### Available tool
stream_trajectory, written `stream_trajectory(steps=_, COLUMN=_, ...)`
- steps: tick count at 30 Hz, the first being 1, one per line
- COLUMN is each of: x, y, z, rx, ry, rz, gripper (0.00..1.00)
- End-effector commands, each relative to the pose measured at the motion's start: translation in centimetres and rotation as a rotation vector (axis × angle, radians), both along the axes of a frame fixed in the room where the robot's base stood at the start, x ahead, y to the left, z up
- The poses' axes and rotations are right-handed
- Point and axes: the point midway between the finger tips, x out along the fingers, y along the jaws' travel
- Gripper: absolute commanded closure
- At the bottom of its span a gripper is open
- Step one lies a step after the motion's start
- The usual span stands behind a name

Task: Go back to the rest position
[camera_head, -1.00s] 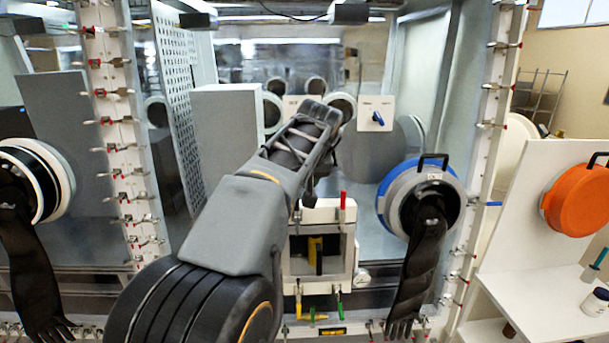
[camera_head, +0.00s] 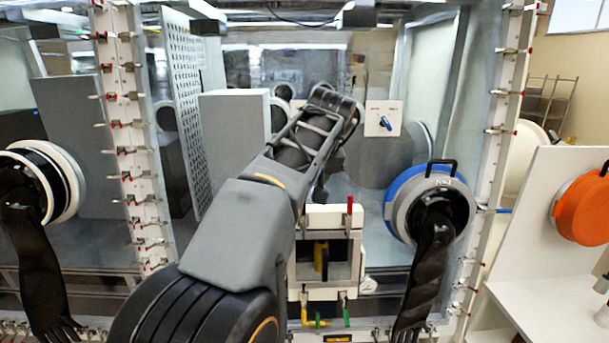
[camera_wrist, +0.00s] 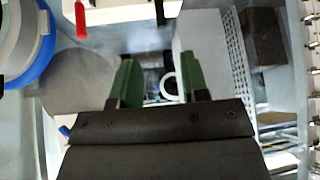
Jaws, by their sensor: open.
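My gripper (camera_wrist: 158,72) shows in the wrist view, with two green fingers apart and nothing between them. In the head view my arm reaches up toward the glovebox front, and its wrist hides the gripper. A white panel with a blue knob (camera_head: 386,123) is just right of my wrist.
A blue-rimmed glove port (camera_head: 394,205) with a hanging black glove is on the right. Another port (camera_head: 72,190) with a glove is on the left. A white framed box (camera_head: 357,250) with coloured handles is below my wrist. An orange round cover (camera_head: 583,208) is at far right.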

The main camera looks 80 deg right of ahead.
Motion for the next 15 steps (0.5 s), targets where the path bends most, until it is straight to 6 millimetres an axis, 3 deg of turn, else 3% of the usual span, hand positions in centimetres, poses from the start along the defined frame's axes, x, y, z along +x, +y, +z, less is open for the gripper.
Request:
stream_trajectory(steps=13, x=-0.1, y=-0.3, z=0.1, rx=-0.005, ry=-0.02, rz=-0.053, gripper=0.59)
stream_trajectory(steps=15, x=-0.6, y=-0.7, z=-1.4, rx=0.018, ry=-0.033, rz=-0.124, gripper=0.59)
